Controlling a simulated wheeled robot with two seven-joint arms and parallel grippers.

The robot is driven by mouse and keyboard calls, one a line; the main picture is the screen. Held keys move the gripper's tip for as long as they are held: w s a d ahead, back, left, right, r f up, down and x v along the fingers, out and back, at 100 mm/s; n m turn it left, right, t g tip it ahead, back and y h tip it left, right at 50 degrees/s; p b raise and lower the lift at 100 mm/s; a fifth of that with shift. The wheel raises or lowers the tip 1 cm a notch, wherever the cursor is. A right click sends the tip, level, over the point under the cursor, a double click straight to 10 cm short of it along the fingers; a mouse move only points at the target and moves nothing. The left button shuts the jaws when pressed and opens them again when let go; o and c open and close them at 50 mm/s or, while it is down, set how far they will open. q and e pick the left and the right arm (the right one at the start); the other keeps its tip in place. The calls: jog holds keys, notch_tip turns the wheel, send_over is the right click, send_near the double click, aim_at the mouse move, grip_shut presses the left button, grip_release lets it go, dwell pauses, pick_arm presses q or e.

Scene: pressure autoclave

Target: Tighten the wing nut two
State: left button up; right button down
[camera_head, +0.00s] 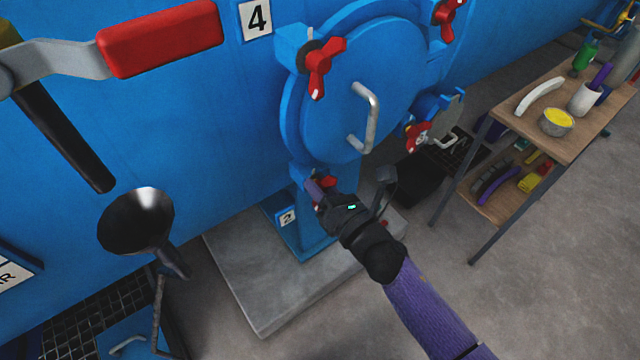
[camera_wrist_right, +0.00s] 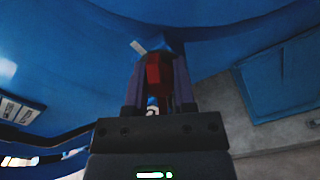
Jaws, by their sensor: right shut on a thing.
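The round blue autoclave door (camera_head: 350,85) is closed against the blue vessel, with a pale bar handle (camera_head: 364,118) on it. The red wing nut two (camera_head: 327,181) is at the door's lower left edge, near the plate marked 2 (camera_head: 287,217). My right gripper (camera_head: 317,189) is shut on this wing nut and hides much of it. In the right wrist view the red wing (camera_wrist_right: 154,72) lies between the two purple fingers. My left gripper is not in view.
Other red wing nuts sit at the door's upper left (camera_head: 321,68) and upper right (camera_head: 447,16). A wooden shelf table (camera_head: 515,105) with bowls and tools stands at right. A black funnel (camera_head: 137,221) and a red-handled lever (camera_head: 160,38) are at left.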

jog(key=shift+m, duration=0.3)
jog(key=m, duration=0.3)
jog(key=shift+p, duration=0.3)
jog(key=m+p, duration=0.1)
jog(key=m, duration=0.3)
jog(key=shift+m, duration=0.3)
jog(key=m+p, duration=0.1)
jog(key=m, duration=0.3)
jog(key=shift+f, duration=0.1)
jog(key=m, duration=0.5)
jog(key=shift+p, duration=0.4)
jog(key=m+p, duration=0.1)
jog(key=m, duration=0.5)
jog(key=shift+f, duration=0.1)
jog(key=m, duration=0.6)
jog(key=shift+m, duration=0.4)
